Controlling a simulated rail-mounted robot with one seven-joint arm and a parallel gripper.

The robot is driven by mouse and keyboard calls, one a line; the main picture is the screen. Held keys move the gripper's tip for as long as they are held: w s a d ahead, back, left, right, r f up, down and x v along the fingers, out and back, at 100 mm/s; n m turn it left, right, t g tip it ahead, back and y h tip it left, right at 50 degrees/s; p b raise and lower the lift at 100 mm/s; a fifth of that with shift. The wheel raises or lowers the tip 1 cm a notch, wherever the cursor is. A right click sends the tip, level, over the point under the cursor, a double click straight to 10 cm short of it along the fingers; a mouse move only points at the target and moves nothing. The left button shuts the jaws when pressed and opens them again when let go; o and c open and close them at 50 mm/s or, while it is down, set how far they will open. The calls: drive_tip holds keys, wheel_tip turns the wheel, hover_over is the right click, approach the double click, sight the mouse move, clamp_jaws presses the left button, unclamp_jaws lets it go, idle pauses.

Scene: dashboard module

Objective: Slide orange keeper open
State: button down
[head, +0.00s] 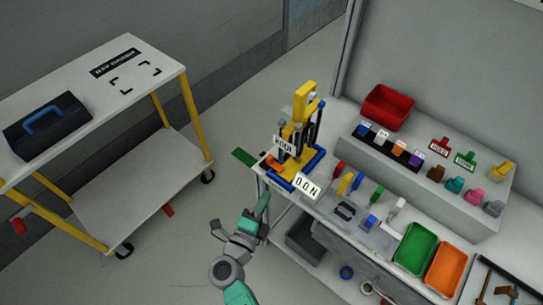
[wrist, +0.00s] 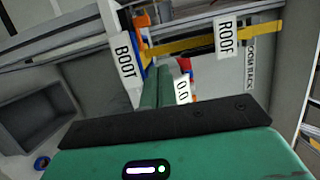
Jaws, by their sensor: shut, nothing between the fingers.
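The dashboard module stands on the left end of the workbench in the head view, with a blue base (head: 290,184) and a yellow upright (head: 302,105). A small orange part (head: 273,163), which looks like the keeper, sits low on its left side. In the wrist view an orange piece (wrist: 143,38) shows beside the BOOT label (wrist: 125,55), partly hidden. My gripper (head: 264,201) is shut and empty, below the bench's left corner and apart from the module. Its green fingers (wrist: 166,84) point toward the module in the wrist view. Whether the keeper is open cannot be told.
A red bin (head: 388,107) stands behind. A white cart (head: 90,85) with a toolbox (head: 46,126) stands left. Open floor lies between cart and bench.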

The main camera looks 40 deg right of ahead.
sight(272, 169)
drive_tip(key=shift+s+d+f+g, duration=0.15)
drive_tip(key=shift+s+f+g, duration=0.25)
drive_tip(key=shift+s+f, duration=0.25)
drive_tip(key=shift+w+f, duration=0.1)
drive_tip(key=b+x, duration=0.2)
drive_tip(key=x, duration=0.2)
drive_tip(key=b+x, duration=0.2)
drive_tip(key=x, duration=0.3)
drive_tip(key=shift+d+f, duration=0.1)
drive_tip(key=shift+f, duration=0.1)
drive_tip(key=w+b, duration=0.2)
drive_tip(key=w, duration=0.1)
drive_tip(key=shift+w+d, duration=0.25)
drive_tip(key=shift+w+r, duration=0.2)
drive_tip(key=shift+w, duration=0.25)
drive_tip(key=shift+a, duration=0.1)
